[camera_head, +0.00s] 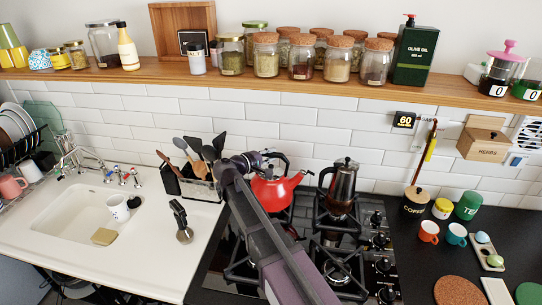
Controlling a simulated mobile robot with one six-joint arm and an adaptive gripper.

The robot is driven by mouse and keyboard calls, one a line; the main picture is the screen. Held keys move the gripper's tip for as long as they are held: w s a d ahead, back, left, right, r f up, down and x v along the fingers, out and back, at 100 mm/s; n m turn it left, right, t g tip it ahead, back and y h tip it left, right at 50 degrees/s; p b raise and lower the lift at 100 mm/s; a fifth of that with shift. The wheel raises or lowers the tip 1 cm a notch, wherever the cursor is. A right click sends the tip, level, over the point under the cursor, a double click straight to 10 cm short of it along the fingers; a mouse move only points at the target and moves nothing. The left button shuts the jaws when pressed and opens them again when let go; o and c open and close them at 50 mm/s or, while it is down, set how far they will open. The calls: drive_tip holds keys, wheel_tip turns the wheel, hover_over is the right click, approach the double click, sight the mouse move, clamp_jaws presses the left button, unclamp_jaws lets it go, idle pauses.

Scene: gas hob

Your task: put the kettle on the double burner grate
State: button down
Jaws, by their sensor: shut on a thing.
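The red kettle (272,192) with a black handle and spout is over the back left part of the gas hob. My gripper (270,157) is at the top of the kettle and shut on its handle. My arm crosses in front and hides the kettle's left side and part of its base. I cannot tell whether the kettle touches the grate under it. Black grates cover the hob, on the left (238,272) and on the right (335,247). I cannot tell for sure which is the double burner grate.
A dark moka pot (341,187) stands on the back right of the hob, just right of the kettle. A utensil holder (190,183) is left of it. Control knobs (381,241) line the hob's right side. A shelf with jars (265,60) runs above.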

drive_tip(key=c, duration=0.5)
unclamp_jaws()
drive_tip(key=shift+r, duration=0.1)
drive_tip(key=p+v, duration=0.2)
drive_tip(key=v, duration=1)
idle(0.5)
